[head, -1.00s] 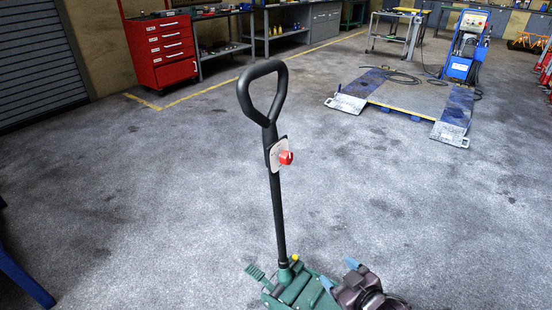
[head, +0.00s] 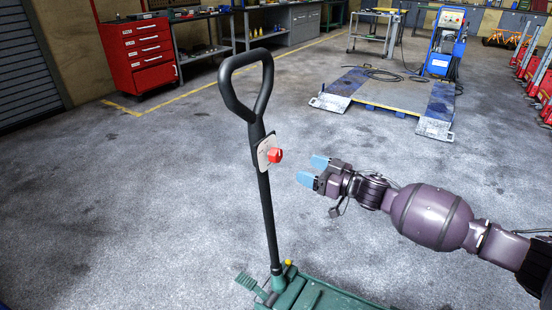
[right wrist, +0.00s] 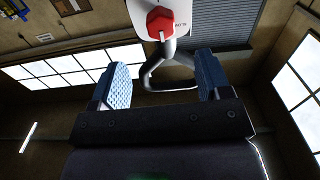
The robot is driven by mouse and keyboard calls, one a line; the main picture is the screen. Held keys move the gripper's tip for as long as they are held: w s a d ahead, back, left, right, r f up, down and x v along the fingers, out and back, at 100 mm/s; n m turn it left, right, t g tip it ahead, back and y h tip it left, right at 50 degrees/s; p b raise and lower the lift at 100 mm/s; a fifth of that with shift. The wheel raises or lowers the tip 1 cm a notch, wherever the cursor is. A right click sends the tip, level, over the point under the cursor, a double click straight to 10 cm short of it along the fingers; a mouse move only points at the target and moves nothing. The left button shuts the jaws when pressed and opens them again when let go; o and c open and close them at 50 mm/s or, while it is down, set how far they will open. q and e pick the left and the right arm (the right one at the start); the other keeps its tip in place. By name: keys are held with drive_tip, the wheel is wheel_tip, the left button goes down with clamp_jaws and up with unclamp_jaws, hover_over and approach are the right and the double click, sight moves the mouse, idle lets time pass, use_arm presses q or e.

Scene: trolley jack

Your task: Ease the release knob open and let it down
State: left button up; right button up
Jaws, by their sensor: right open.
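The red release knob (head: 275,155) sits on a pale plate (head: 264,153) on the upright black handle (head: 266,210) of the green trolley jack (head: 315,293). My right gripper (head: 309,171) is just right of the knob and a little lower, open and empty, with its blue fingertips towards the knob and apart from it. In the right wrist view the knob (right wrist: 160,23) shows above and between the two spread blue fingers (right wrist: 160,82), with the handle's loop behind. My left gripper is not in view.
A low blue-and-grey lift (head: 390,95) lies on the floor at the back right, with a blue wheeled unit (head: 444,45) behind it. A red tool cabinet (head: 140,55) stands at the back left. The floor around the jack is clear.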

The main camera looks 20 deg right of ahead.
sight(280, 158)
drive_tip(key=b+x, duration=0.2)
drive_tip(key=x, duration=0.7)
drive_tip(key=shift+w+a+f, duration=0.1)
drive_tip(key=shift+a+f, duration=0.05)
drive_tip(key=shift+a, duration=0.05)
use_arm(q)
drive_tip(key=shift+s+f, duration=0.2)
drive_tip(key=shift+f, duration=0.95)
use_arm(e)
drive_tip(key=shift+w+a, duration=0.4)
drive_tip(key=shift+w, duration=0.2)
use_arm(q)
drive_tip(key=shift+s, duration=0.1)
use_arm(e)
drive_tip(key=c, duration=0.9)
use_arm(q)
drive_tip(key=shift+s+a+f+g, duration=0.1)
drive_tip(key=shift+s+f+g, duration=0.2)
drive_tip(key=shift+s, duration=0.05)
use_arm(e)
drive_tip(key=shift+c, duration=0.2)
